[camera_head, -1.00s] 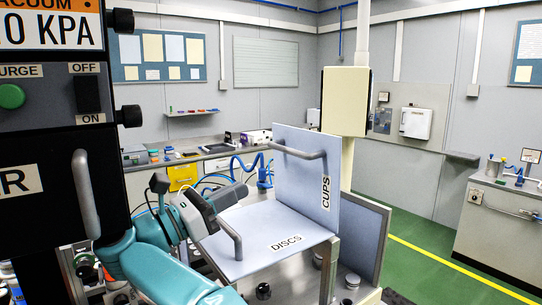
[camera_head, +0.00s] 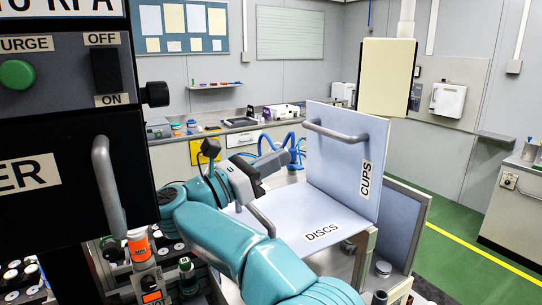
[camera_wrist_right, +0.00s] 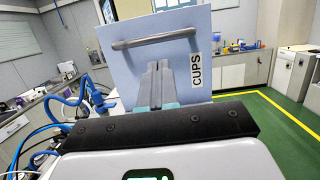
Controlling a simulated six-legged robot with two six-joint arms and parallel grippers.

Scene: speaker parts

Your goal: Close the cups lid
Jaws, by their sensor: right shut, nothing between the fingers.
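The cups lid (camera_head: 345,155) is a pale blue panel marked CUPS, standing upright and open at the back of the box. Its grey bar handle (camera_head: 335,131) is near the top; the lid (camera_wrist_right: 135,45) and handle also fill the middle of the right wrist view. My right gripper (camera_head: 283,160) is left of the lid in the head view, apart from it as far as I can tell. Its fingers (camera_wrist_right: 158,68) are together and empty, overlapping the lid below the handle in the wrist view. My left gripper is not in view.
The discs lid (camera_head: 290,225) lies flat in front of the cups lid, its handle (camera_head: 262,220) partly beside my right arm. A black panel with a green button (camera_head: 17,74) stands at the left. Blue hoses (camera_head: 290,145) lie behind the gripper.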

